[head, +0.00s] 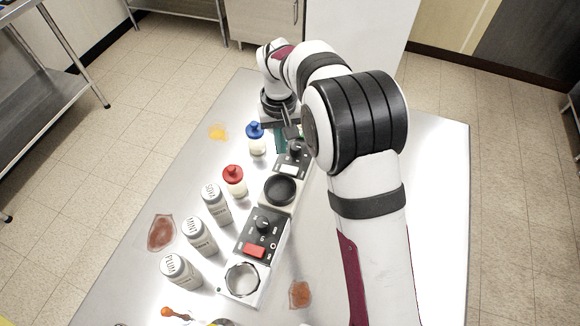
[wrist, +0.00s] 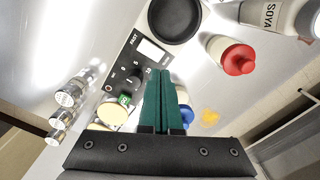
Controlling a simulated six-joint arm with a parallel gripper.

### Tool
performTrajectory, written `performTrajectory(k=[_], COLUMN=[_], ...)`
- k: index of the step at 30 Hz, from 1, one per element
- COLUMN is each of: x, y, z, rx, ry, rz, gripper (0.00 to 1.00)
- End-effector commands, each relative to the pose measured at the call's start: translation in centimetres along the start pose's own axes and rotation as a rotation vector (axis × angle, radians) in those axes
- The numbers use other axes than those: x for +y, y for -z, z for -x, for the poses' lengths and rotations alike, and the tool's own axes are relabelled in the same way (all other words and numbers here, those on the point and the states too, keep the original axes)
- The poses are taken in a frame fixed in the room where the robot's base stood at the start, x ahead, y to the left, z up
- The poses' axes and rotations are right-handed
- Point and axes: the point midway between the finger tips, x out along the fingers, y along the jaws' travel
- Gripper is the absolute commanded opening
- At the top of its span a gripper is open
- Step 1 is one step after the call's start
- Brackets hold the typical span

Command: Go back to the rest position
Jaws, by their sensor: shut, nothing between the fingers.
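My gripper (head: 281,142) is near the far end of the steel table, by the dial panel and to the right of the blue-capped bottle (head: 256,140). Its green fingers (wrist: 160,78) lie together in the wrist view, shut with nothing between them. The dial panel (wrist: 133,72) with a small white display shows beyond and left of the fingertips. The blue-capped bottle is partly hidden behind the fingers in the wrist view (wrist: 186,114). Whether the fingers touch anything cannot be told.
A red-capped bottle (head: 234,183) and white shakers (head: 199,238) line the left. A black dish (head: 280,190), a red-button panel (head: 262,232) and a ring-topped unit (head: 242,282) run down the middle. Small glass jars (wrist: 72,95) show in the wrist view. Stains (head: 162,233) mark the table.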

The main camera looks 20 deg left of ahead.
Motion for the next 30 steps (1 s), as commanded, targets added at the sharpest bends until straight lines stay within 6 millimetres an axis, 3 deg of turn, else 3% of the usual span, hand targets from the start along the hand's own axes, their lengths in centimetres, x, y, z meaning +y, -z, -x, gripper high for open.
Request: performTrajectory(k=[14, 17, 20, 23, 24, 27, 30], x=[0.0, 1.2, 5.2, 9.2, 10.0, 10.1, 9.0], y=[0.0, -1.0, -5.4, -14.1, -17.8, -26.0, -31.3], z=[0.5, 1.9, 6.4, 10.8, 11.8, 12.5, 11.6], rx=[0.0, 0.001, 0.002, -0.004, -0.006, -0.011, -0.014], ry=[0.0, 0.006, 0.027, 0.065, 0.08, 0.118, 0.147], rz=[-0.001, -0.043, -0.201, -0.446, -0.544, -0.757, -0.908], gripper=[0.0, 0.0, 0.0, 0.0, 0.0, 0.0, 0.0])
